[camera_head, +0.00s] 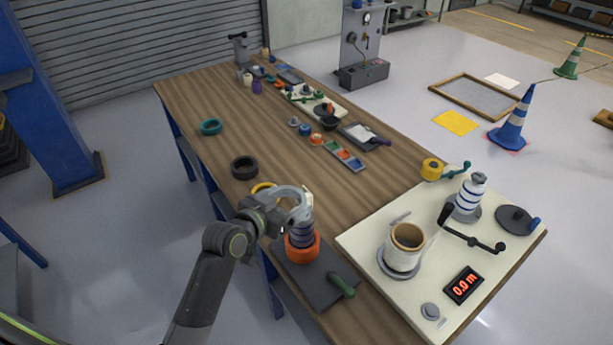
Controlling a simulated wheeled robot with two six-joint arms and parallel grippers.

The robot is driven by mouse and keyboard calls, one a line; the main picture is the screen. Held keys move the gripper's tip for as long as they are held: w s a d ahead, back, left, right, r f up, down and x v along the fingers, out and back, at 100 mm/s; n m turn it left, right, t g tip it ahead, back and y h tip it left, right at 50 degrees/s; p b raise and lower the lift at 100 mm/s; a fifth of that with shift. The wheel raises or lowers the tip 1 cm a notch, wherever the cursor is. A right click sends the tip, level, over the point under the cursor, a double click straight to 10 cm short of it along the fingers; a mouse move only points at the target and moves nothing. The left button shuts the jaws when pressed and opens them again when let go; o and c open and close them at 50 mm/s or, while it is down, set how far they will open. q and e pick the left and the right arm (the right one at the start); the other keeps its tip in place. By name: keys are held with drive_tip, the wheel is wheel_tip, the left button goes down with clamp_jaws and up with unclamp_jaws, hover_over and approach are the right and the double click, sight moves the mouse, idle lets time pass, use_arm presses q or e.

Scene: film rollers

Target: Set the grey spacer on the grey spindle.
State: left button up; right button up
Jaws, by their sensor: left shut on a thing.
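My left gripper (278,208) is above the near part of the wooden table. It is shut on a light grey curved piece that looks like the grey spacer (290,192). The piece is tilted, right at the top of a banded grey-blue post (301,238) that looks like the grey spindle. I cannot tell whether the spacer is around the post or just beside it. An orange ring (304,252) surrounds the post's foot. The post stands on a dark board (317,285) with a green handle (341,285). My right gripper is not in view.
A yellow ring (263,189), a black ring (244,167) and a teal ring (210,127) lie on the wooden table (200,97). A cream machine panel (365,238) with a brown-topped roll (405,240), cranks and a red display (464,285) is at right.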

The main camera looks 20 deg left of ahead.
sight(299, 199)
use_arm(q)
drive_tip(key=w, duration=0.1)
drive_tip(key=w+d+p, duration=0.2)
drive_tip(key=shift+w, duration=0.25)
drive_tip(key=shift+w+d+f+p, duration=0.15)
drive_tip(key=shift+w+p, duration=0.05)
drive_tip(key=shift+p, duration=0.1)
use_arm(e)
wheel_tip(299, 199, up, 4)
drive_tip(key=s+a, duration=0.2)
use_arm(q)
drive_tip(key=shift+w+d+f+y, duration=0.1)
drive_tip(key=shift+y, duration=0.2)
drive_tip(key=shift+d+f+b, duration=0.1)
drive_tip(key=shift+f+b, duration=0.7)
wheel_tip(299, 199, down, 4)
drive_tip(key=b, duration=0.4)
wheel_tip(299, 199, down, 2)
drive_tip(key=shift+f+b, duration=0.2)
drive_tip(key=shift+b, duration=0.75)
drive_tip(key=shift+f+b, duration=3.05)
drive_tip(key=shift+f, duration=0.8)
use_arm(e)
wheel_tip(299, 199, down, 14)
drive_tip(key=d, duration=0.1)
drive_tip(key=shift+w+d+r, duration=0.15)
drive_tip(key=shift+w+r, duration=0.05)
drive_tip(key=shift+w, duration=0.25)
